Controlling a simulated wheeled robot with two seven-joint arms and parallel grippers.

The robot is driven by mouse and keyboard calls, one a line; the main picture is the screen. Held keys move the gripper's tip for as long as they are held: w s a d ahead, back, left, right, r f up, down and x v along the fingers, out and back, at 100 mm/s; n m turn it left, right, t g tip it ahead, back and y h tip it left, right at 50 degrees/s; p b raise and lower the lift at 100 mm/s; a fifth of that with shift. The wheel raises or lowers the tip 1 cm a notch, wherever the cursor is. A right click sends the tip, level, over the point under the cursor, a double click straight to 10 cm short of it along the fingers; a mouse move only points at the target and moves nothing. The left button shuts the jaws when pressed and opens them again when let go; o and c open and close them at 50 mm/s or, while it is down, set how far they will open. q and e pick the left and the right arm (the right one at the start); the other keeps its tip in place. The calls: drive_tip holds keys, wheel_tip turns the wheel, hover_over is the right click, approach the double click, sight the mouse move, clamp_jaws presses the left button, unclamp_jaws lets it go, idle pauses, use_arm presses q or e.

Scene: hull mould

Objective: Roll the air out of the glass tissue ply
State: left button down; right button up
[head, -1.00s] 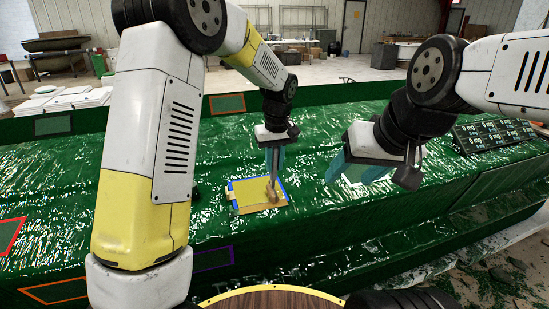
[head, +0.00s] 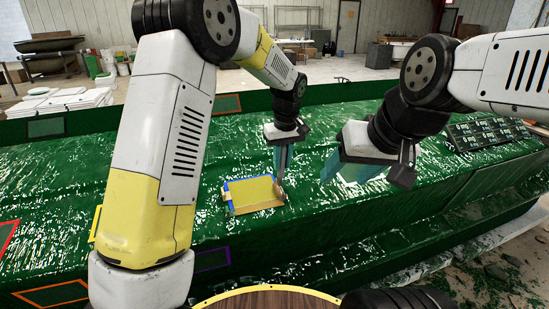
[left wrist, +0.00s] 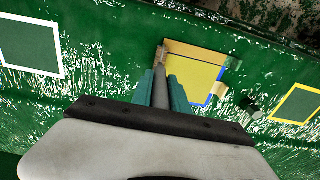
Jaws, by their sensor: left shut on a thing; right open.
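The glass tissue ply (head: 252,194) is a yellow rectangle with blue edging on the green mould surface (head: 330,222). It also shows in the left wrist view (left wrist: 196,76). My left gripper (head: 281,160) is above the ply's right end in the head view. It is shut on the handle of a roller (left wrist: 160,85), which points down to the ply's right edge. The roller's working end is small and partly hidden by the gripper; I cannot tell whether it touches the ply. My right gripper (head: 347,168) is open and empty, over the mould to the right.
Coloured outlines mark other patches: an orange one (head: 52,293), a purple one (head: 212,259) and a red one (head: 8,240). A dark panel (head: 488,135) lies at the right. The green surface between ply and panel is clear. A round wooden top (head: 270,299) is at the front.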

use_arm(q)
drive_tip(key=shift+d, duration=0.2)
drive_tip(key=shift+s+a, duration=0.25)
drive_tip(key=shift+a, duration=0.55)
drive_tip(key=shift+s+a, duration=0.2)
drive_tip(key=shift+a, duration=0.6)
drive_tip(key=shift+s+a, duration=0.25)
drive_tip(key=shift+a, duration=0.55)
drive_tip(key=shift+r, duration=0.15)
wheel_tip(320, 180, up, 7)
drive_tip(key=s, duration=0.1)
drive_tip(key=shift+d, duration=0.2)
